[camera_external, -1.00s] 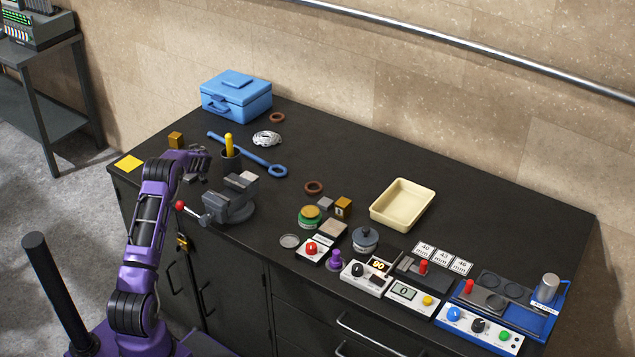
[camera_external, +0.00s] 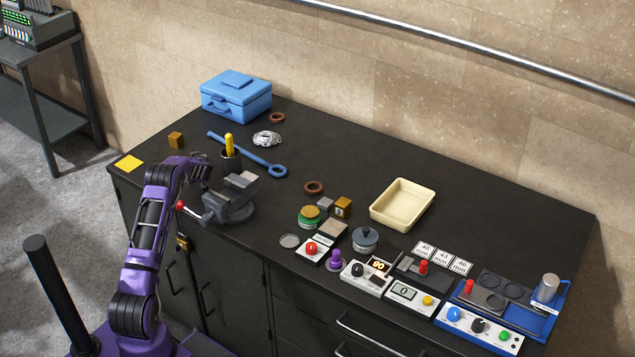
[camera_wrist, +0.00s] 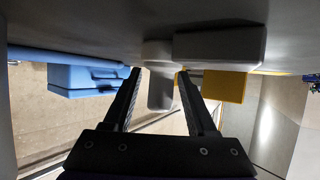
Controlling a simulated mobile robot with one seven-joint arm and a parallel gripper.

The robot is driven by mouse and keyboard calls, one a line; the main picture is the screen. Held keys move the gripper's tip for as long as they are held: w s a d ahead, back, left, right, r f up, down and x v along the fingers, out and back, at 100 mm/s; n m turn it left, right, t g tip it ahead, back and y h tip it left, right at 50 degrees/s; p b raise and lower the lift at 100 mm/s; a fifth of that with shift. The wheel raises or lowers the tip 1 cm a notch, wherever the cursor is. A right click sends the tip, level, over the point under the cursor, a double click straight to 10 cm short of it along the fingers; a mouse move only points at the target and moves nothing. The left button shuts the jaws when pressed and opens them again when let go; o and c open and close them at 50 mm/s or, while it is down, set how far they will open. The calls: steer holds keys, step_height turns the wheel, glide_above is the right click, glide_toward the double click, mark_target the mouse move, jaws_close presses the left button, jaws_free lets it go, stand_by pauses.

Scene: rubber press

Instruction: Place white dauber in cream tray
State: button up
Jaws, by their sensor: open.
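The cream tray (camera_external: 402,203) lies empty on the right half of the black bench. My gripper (camera_external: 203,168) is at the bench's left end, just left of the grey vise and close to the dark cup; its fingers are small there. In the wrist view my gripper (camera_wrist: 162,100) is open, its two dark fingers apart. A pale grey-white shape (camera_wrist: 158,78) shows between and beyond the fingertips; it may be the white dauber, but I cannot tell. No white dauber is clearly visible in the external view; my arm hides part of that area.
The grey vise (camera_external: 231,199) with its red-knobbed handle and the cup (camera_external: 230,160) with a yellow handle stand close to my gripper. A blue wrench (camera_external: 250,155) and blue toolbox (camera_external: 237,95) lie behind. Several small parts and control boxes crowd the front. Bench around the tray's back is clear.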

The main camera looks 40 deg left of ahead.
steer(key=shift+r, duration=0.1)
steer(key=shift+r, duration=0.15)
steer(key=v, duration=0.6)
steer(key=shift+s+d+r, duration=0.1)
steer(key=shift+d, duration=0.1)
steer(key=shift+o, duration=0.5)
steer(key=shift+s+d+r, duration=0.15)
steer(key=shift+s+d, duration=0.1)
steer(key=shift+d, duration=0.1)
